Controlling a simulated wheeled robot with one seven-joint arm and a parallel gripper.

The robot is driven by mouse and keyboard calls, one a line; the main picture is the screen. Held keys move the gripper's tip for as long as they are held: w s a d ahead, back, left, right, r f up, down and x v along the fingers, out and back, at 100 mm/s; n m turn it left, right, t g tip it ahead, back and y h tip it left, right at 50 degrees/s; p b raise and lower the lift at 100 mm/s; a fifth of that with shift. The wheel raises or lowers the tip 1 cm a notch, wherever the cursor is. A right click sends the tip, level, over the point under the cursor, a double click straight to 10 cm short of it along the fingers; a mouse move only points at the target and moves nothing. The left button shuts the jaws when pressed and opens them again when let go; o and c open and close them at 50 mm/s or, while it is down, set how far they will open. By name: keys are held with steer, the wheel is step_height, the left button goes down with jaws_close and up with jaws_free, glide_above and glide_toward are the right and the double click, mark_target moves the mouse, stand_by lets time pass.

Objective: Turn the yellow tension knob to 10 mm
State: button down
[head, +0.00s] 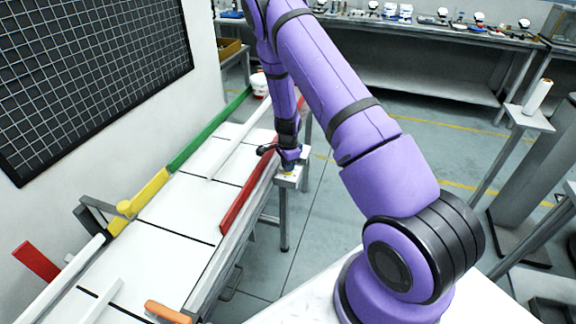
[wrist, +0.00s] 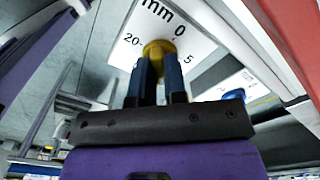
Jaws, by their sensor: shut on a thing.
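The yellow tension knob (wrist: 158,46) sits on a white dial plate (wrist: 185,22) in the wrist view. The plate reads "mm", 0, 5 and 20; the 10 mark is not visible, and I cannot make out a pointer on the knob. My gripper (wrist: 157,60) has its two blue fingers on either side of the knob and is shut on it. In the head view my gripper (head: 289,163) reaches down to the small white plate (head: 291,180) at the right side of the bench, and mostly covers the knob.
A second white plate with a blue knob (wrist: 235,95) is close by in the wrist view. A red rail (head: 246,195) runs along the white bench (head: 180,215) beside the gripper. A yellow rail (head: 145,197) and green rail (head: 205,135) line the far side. Open floor lies right.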

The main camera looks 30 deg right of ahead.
steer(key=c, duration=1.2)
jaws_free()
steer(key=shift+o, duration=0.2)
step_height(320, 180, up, 11)
steer(key=shift+f, duration=0.1)
